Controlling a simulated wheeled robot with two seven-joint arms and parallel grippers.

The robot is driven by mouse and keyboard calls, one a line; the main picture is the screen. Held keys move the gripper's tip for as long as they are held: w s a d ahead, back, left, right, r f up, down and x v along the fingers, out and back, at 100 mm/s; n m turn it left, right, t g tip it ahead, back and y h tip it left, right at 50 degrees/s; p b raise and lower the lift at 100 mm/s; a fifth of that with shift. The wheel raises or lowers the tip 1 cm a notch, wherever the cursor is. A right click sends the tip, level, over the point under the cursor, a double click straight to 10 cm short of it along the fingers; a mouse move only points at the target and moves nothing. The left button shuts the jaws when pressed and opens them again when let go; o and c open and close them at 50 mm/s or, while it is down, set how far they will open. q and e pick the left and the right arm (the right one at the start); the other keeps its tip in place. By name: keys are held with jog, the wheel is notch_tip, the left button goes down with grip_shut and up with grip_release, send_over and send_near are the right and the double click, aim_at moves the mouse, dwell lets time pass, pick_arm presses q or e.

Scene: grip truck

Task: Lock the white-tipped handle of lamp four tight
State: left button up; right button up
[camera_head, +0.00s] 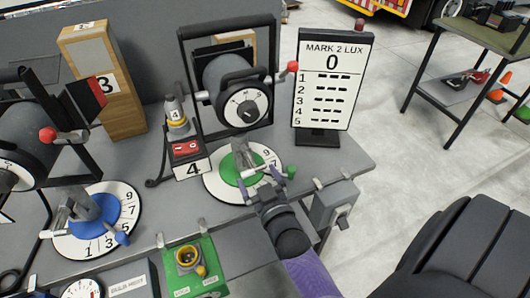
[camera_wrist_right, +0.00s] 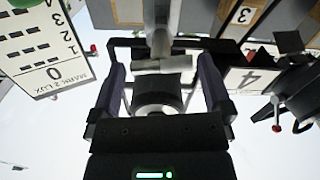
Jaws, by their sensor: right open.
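Lamp four (camera_head: 238,88) is a black lamp in a square yoke, with a white dial face and a red-tipped handle (camera_head: 291,67). Its grey post stands on a green disc (camera_head: 228,168) ringed by a white number plate. A pale grey crossbar (camera_wrist_right: 165,65) shows on the post in the right wrist view; I cannot tell whether it is the white-tipped handle. My right gripper (camera_head: 263,181) is open at the near side of the post, its purple fingers apart. It also shows in the right wrist view (camera_wrist_right: 160,85). My left gripper is out of view.
A green-tipped handle (camera_head: 291,172) is close beside the right fingertips. The 4 sign (camera_head: 193,168) with a red switch stands left, the lux board (camera_head: 333,80) behind right. A neighbouring lamp stand has a blue disc (camera_head: 95,218). A yellow connector (camera_head: 189,257) sits in front.

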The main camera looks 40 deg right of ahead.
jog(key=v, duration=0.5)
jog(key=shift+s, duration=0.3)
jog(key=s+a+n+g+y, duration=0.3)
jog(key=s+a+g+y, duration=0.35)
jog(key=s+g, duration=0.7)
notch_tip(320, 180, down, 20)
jog(key=s+g+h+b, duration=0.1)
jog(key=s+g+h, duration=0.1)
jog(key=s+d+f+g+b, duration=0.1)
jog(key=s+d+f+b, duration=0.1)
jog(key=s+f, duration=1.1)
jog(key=shift+s+f, duration=0.15)
jog(key=shift+s, duration=0.25)
